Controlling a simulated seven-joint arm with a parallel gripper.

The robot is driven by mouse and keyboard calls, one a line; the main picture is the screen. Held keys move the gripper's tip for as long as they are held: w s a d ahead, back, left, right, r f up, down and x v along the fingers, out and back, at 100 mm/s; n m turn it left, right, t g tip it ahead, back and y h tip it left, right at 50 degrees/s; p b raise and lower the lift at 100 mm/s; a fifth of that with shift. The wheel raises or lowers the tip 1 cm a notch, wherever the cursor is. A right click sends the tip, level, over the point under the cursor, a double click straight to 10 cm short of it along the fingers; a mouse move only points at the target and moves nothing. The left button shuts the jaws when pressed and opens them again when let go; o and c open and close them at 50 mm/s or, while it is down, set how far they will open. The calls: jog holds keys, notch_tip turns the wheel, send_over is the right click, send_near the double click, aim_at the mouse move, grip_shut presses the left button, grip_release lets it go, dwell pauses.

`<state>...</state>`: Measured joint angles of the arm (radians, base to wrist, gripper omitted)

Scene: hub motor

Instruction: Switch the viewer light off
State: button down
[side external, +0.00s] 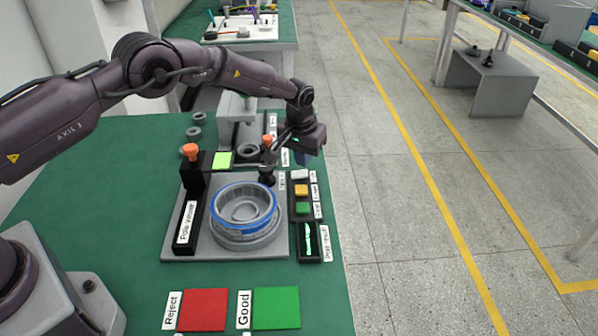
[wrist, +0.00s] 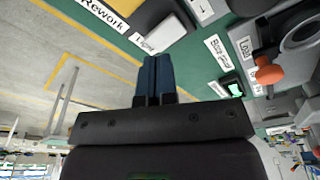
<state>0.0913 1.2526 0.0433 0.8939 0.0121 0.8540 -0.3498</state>
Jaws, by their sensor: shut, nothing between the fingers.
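The pole viewer (side external: 187,218) is a black unit with an orange knob (side external: 190,150), on a grey fixture at the left of a round blue-rimmed part (side external: 243,210). A button panel (side external: 292,212) at the right of the fixture carries a white button (side external: 299,175), a yellow button (side external: 301,190) and a green button (side external: 303,208). My gripper (side external: 303,158) is above the far end of this panel, near the white button. In the wrist view its blue fingers (wrist: 155,62) are together and empty. I cannot tell whether they touch anything.
A bright yellow-green square (side external: 222,160) lies behind the part. A second orange knob (side external: 267,140) stands close left of my gripper. Red (side external: 203,310) and green (side external: 276,308) pads lie at the front. The open floor (side external: 400,220) is to the right.

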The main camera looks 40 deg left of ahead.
aim_at(303, 173)
jog(key=shift+f, duration=1.4)
dwell(0.9)
jog(key=shift+r, duration=3.5)
jog(key=s+f, duration=0.1)
jog(key=s+f+g, duration=0.1)
jog(key=shift+s+a+m, duration=0.15)
jog(key=shift+s+m, duration=0.15)
jog(key=shift+m, duration=0.1)
jog(key=shift+s+r, duration=0.45)
jog(key=shift+s, duration=0.4)
jog(key=s+a+r+m, duration=0.2)
jog(key=s+r, duration=1.2)
jog(key=r, duration=0.2)
jog(key=s+r+t, duration=0.1)
jog(key=s+r, duration=0.2)
jog(key=s, duration=0.3)
jog(key=s+r+t, duration=0.2)
jog(key=s+r, duration=0.2)
jog(key=s, duration=0.3)
jog(key=s+a+r+t, duration=0.1)
jog(key=s+r, duration=0.3)
jog(key=s, duration=0.3)
jog(key=shift+s+t, duration=0.2)
jog(key=shift+t, duration=0.2)
